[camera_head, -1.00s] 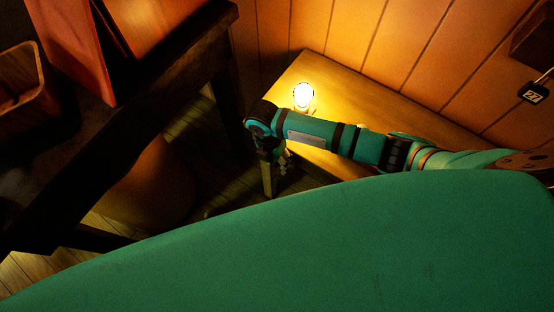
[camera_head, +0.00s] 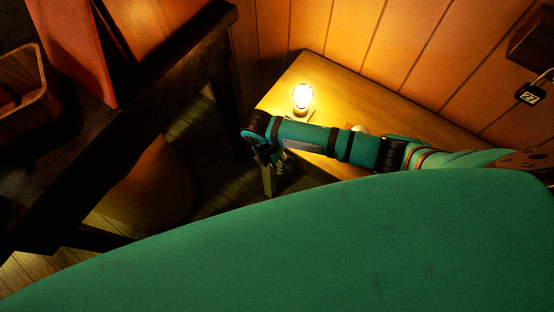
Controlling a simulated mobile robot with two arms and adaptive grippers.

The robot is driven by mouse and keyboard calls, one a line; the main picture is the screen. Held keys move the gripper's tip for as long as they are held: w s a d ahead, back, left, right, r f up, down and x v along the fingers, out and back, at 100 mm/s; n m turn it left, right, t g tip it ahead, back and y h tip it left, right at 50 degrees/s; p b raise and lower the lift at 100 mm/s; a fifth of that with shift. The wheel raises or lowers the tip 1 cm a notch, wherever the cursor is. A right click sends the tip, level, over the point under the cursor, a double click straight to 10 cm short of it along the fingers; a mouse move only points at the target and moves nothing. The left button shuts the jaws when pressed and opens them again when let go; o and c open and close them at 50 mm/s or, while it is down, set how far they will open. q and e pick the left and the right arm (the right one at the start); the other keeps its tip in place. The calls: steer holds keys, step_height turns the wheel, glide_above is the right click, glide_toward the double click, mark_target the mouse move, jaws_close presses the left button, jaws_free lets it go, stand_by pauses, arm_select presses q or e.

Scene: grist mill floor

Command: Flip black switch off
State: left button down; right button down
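I cannot make out a black switch in this view. A lit bulb (camera_head: 303,97) stands upright on a small base on a wooden table (camera_head: 345,82) against the plank wall. My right arm comes in from the right across the table. My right gripper (camera_head: 277,165) hangs at the arm's end, below and left of the bulb, by the table's near left corner. It is small and dark, and I cannot tell whether its fingers are open. My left gripper is out of view.
A small pale round thing (camera_head: 359,128) shows behind my arm on the table. A black tag marked 27 (camera_head: 532,94) hangs on the wall at right. A dark wooden frame (camera_head: 150,130) and a wooden box (camera_head: 22,95) stand at left, with a rounded brown object (camera_head: 150,190) below.

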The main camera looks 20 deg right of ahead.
steer(key=shift+s+a+f+t+h+p, duration=0.15)
steer(key=shift+a+t+h+p, duration=0.1)
steer(key=shift+t+h+p, duration=0.55)
steer(key=shift+a+f+t+h, duration=0.1)
steer(key=shift+f+t+h, duration=0.25)
steer(key=shift+h, duration=0.25)
steer(key=shift+a+f+t+h, duration=0.1)
steer(key=shift+f+t+h, duration=0.1)
steer(key=shift+t+h, duration=0.3)
steer(key=shift+f+m+t+h+b, duration=0.3)
steer(key=shift+f+t+h+b, duration=0.2)
steer(key=shift+h, duration=0.6)
steer(key=shift+f+t+h+b, duration=0.3)
steer(key=shift+t+h+b, duration=0.55)
steer(key=shift+h, duration=0.15)
steer(key=shift+d, duration=0.1)
steer(key=c, duration=1.3)
jaws_free()
